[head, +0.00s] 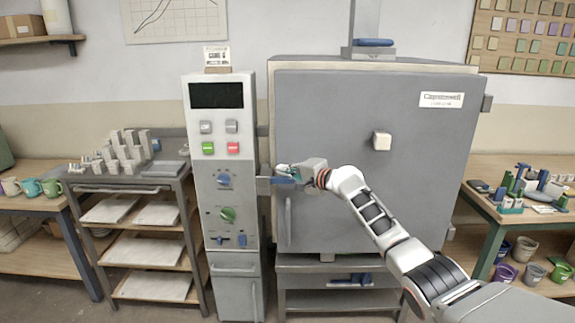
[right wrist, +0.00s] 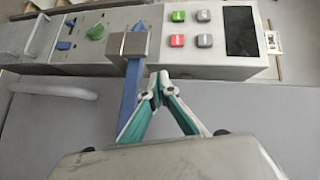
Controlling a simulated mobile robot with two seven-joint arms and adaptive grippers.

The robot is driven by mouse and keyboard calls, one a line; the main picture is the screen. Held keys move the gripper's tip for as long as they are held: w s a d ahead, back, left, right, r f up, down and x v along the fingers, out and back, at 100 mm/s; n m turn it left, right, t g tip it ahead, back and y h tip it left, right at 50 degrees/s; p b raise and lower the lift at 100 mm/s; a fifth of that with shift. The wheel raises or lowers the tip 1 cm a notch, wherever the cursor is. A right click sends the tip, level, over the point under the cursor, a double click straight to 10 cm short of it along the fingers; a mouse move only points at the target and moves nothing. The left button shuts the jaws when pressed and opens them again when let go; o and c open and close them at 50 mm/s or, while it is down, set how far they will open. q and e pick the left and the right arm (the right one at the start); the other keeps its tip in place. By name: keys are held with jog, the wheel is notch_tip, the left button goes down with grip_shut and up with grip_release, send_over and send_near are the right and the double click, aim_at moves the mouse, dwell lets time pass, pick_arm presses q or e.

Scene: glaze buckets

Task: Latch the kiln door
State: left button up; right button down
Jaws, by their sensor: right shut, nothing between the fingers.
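The grey kiln door (head: 340,120) sits flat against the kiln front in the head view. A blue latch lever (head: 284,180) with a grey metal block (head: 264,186) is at the door's left edge, beside the control panel. The lever lies about level. In the right wrist view the blue lever (right wrist: 130,95) runs from the metal block (right wrist: 135,42) past my fingers. My right gripper (head: 287,170) is shut and empty, with its fingertips (right wrist: 158,82) close beside the lever; I cannot tell whether they touch it. My left gripper is not in view.
The control panel (head: 218,150) with knobs and buttons stands left of the door. A vertical door handle (head: 288,222) is below the lever. A shelf rack (head: 135,187) stands at the left, and a table (head: 520,215) with tools at the right.

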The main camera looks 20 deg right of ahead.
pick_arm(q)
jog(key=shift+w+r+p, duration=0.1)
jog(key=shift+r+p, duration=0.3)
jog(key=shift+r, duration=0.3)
pick_arm(e)
jog(key=shift+w+a+f+n+g+h, duration=0.1)
jog(key=shift+a+f+n+g+h, duration=0.1)
jog(key=shift+f, duration=0.2)
jog(key=shift+a+f+n+g+h, duration=0.15)
jog(key=shift+f+n+g+h, duration=0.05)
jog(key=shift+f, duration=0.15)
pick_arm(q)
jog(key=p, duration=0.1)
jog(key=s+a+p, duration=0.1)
jog(key=p, duration=0.1)
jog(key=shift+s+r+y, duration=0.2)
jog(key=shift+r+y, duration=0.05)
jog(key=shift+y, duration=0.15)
pick_arm(e)
jog(key=s+a+r, duration=0.2)
jog(key=s+r, duration=0.5)
jog(key=r, duration=0.4)
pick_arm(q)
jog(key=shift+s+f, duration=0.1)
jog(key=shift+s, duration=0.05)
pick_arm(e)
jog(key=shift+f, duration=0.1)
